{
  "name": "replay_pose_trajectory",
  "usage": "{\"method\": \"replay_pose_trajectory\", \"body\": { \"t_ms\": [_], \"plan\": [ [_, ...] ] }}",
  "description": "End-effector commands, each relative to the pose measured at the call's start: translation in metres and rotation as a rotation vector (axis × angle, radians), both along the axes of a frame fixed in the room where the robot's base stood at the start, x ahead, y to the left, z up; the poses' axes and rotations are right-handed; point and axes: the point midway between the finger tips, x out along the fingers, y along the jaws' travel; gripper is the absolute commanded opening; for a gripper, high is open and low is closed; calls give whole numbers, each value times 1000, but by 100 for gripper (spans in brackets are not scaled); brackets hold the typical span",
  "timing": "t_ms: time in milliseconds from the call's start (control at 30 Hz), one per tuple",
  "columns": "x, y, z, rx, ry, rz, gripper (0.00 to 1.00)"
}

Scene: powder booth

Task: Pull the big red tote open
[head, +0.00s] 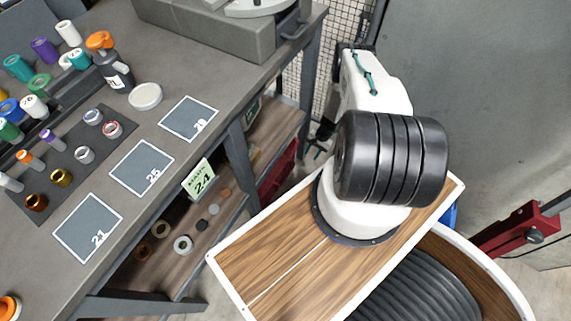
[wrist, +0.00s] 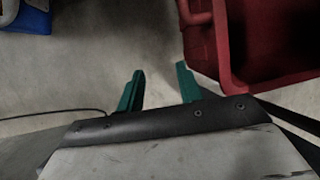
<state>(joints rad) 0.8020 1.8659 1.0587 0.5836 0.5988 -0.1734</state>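The red tote (wrist: 268,35) fills the upper right of the wrist view, with a thick rounded red bar along its near left edge. In the head view a red tote (head: 277,177) shows partly under the bench, mostly hidden by the bench leg and my body. My gripper (wrist: 158,88) has two green fingers spread apart with only bare floor between them. It is to the left of the tote's bar and not visibly touching it. In the head view my gripper (head: 316,149) is small, beside the bench leg, partly hidden by my arm.
The grey workbench (head: 215,72) carries several bottles, jars and marked squares. Its lower shelf (head: 175,215) holds small rings. A blue object (wrist: 27,17) sits at the wrist view's upper left. Floor (wrist: 95,60) between it and the tote is clear. A red metal stand (head: 515,229) is at right.

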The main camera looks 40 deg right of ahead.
Motion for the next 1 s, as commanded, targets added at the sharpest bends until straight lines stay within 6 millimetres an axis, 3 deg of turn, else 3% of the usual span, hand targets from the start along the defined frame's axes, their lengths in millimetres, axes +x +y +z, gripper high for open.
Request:
{"method": "replay_pose_trajectory", "body": {
  "t_ms": [167,633,800,1000],
  "plan": [
    [2,22,0,3,1,5,36],
    [7,119,0,2,2,4,36],
    [7,127,-19,0,2,2,36],
    [8,131,-27,1,1,1,36]
  ]
}}
